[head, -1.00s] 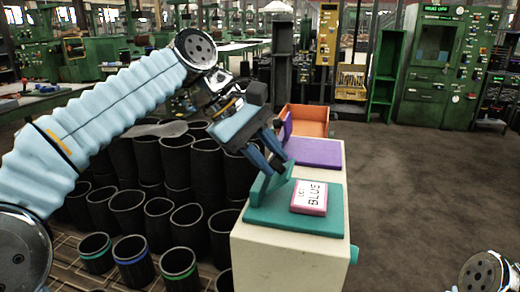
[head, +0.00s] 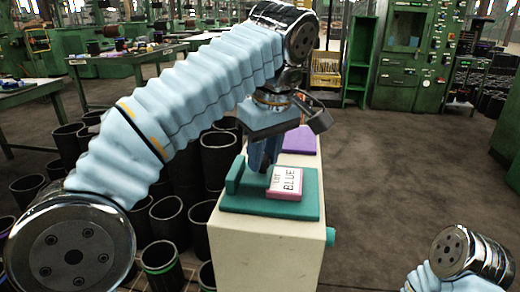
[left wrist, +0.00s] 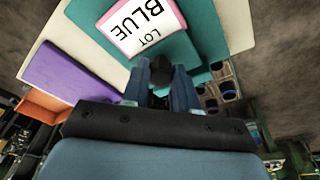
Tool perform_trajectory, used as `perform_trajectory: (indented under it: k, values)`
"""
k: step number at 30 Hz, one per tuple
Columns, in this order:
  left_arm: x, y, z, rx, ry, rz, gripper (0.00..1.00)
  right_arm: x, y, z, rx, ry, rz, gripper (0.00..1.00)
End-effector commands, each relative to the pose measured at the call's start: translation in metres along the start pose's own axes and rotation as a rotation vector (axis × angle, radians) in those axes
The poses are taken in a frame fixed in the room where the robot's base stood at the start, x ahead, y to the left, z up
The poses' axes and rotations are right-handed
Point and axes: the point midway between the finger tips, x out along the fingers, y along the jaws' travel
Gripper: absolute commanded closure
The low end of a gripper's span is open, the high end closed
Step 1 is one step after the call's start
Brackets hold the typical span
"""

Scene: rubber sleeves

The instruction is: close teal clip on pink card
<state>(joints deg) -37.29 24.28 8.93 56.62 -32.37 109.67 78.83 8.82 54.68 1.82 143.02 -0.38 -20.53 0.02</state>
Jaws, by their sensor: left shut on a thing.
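The teal clip (head: 290,209) has a flat plate on top of a cream block, with a raised teal bar (head: 235,175) at its left. It also shows in the left wrist view (left wrist: 206,30). The pink card (head: 286,182), with a white "LOT BLUE" label, lies flat on the plate, right of the bar; it also shows in the left wrist view (left wrist: 143,28). My left gripper (head: 263,168) points down between bar and card, shut on the clip's raised part. My right gripper is out of view.
The cream block (head: 262,250) has a teal knob (head: 331,237) on its right side. A purple pad (head: 300,140) lies behind the clip. Black rubber sleeves (head: 168,220) stand closely to the left. Floor to the right is clear.

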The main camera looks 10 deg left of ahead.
Motion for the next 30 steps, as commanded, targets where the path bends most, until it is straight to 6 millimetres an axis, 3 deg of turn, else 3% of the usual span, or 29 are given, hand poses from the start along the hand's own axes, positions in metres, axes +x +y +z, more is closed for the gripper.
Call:
perform_trajectory:
  k: [19, 20, 24, 30]
  values:
    - [0.0043, 0.0015, 0.0029, 0.012, 0.030, -0.040, 1.00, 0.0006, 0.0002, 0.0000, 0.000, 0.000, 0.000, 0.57]
    - [0.0044, 0.0015, 0.0028, 0.012, 0.030, -0.040, 0.67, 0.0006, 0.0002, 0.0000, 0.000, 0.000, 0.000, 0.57]
    - [0.0038, 0.0014, 0.0025, 0.011, 0.031, -0.038, 0.46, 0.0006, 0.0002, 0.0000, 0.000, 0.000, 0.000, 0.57]
    - [0.0029, 0.0013, 0.0021, 0.010, 0.032, -0.035, 0.46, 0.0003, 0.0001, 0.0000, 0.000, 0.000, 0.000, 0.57]
